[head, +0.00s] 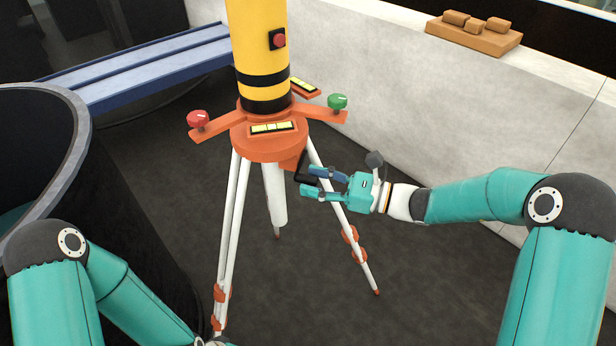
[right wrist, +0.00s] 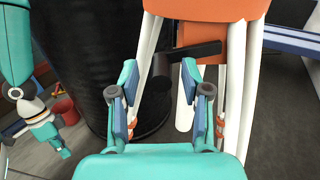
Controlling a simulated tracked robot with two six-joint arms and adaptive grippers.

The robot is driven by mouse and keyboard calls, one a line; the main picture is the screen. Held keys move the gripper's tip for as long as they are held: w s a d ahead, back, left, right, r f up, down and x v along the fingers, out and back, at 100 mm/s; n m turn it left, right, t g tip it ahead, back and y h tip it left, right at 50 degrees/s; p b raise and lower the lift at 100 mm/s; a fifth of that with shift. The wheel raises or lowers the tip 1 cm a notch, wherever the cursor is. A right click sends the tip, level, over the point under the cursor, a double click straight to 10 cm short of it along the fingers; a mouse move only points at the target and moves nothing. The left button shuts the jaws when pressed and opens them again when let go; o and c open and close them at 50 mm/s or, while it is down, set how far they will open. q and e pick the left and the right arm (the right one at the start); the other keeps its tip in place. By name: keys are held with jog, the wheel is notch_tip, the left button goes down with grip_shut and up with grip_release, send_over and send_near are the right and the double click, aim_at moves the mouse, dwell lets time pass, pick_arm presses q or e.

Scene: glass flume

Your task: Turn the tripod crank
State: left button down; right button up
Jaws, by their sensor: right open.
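The tripod has white legs and an orange head (head: 270,143) with a yellow and black column on top. Its black crank (head: 302,166) sticks out low on the right of the head, from an orange block. The crank's dark bar (right wrist: 198,52) shows beyond my fingers in the right wrist view. My right gripper (head: 307,182) is open at the crank, one finger above the other in the head view. Whether it touches the crank, I cannot tell. My left gripper (right wrist: 50,132) shows small at the left of the right wrist view, away from the crank; its opening is unclear.
A red knob (head: 198,119) and a green knob (head: 337,101) sit on the head's side arms. A dark round tank (head: 75,150) stands at left, with a blue beam (head: 150,65) behind. A pale wall (head: 420,90) runs behind at right. Dark floor is clear.

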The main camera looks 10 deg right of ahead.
jog(key=shift+w+a, duration=0.15)
jog(key=shift+a, duration=0.15)
jog(key=shift+c, duration=0.3)
grip_shut()
